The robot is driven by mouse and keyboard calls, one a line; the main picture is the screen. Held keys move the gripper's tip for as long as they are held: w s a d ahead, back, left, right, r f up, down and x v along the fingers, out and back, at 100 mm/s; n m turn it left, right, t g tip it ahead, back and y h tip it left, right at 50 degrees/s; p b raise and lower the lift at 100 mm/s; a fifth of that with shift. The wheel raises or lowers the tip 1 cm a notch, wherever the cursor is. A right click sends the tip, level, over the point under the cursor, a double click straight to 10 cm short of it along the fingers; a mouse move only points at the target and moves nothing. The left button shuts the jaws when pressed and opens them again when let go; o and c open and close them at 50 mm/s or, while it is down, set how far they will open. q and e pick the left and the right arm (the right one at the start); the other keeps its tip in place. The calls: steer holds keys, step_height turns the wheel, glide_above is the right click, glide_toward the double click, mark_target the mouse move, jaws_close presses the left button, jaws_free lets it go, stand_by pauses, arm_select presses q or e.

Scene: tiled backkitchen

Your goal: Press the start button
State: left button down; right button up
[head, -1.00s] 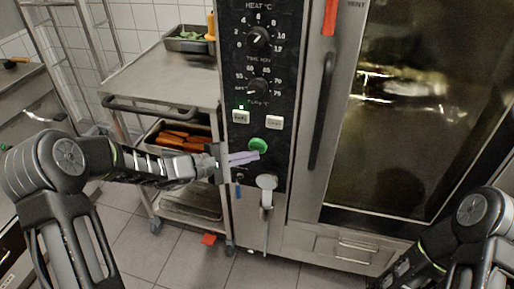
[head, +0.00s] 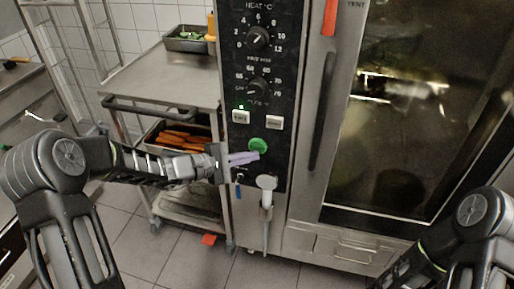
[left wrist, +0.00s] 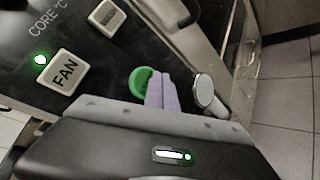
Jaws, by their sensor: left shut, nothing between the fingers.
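The green round start button (head: 258,146) is on the black control panel of the oven, below two white square buttons. It also shows in the left wrist view (left wrist: 139,82), partly hidden behind the fingers. My left gripper (head: 258,155) is shut and empty, its pale purple fingertips at the lower edge of the green button. In the left wrist view the fingertips (left wrist: 160,74) overlap the button's right side. I cannot tell whether they touch it. My right arm shows at the lower right, but its gripper is out of view.
A white round-headed hand shower (head: 267,182) hangs just below the green button. The oven door handle (head: 323,110) is to the right. A steel trolley (head: 165,85) with food trays stands left.

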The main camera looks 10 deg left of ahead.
arm_select(q)
steer(key=shift+w, duration=0.15)
stand_by(0.4)
steer(key=shift+w+b, duration=0.3)
steer(key=shift+w+d, duration=0.1)
steer(key=shift+w, duration=0.3)
stand_by(0.7)
steer(key=shift+s+b, duration=0.15)
steer(key=shift+b, duration=0.2)
steer(key=shift+s+b, duration=0.3)
steer(key=shift+s, duration=0.4)
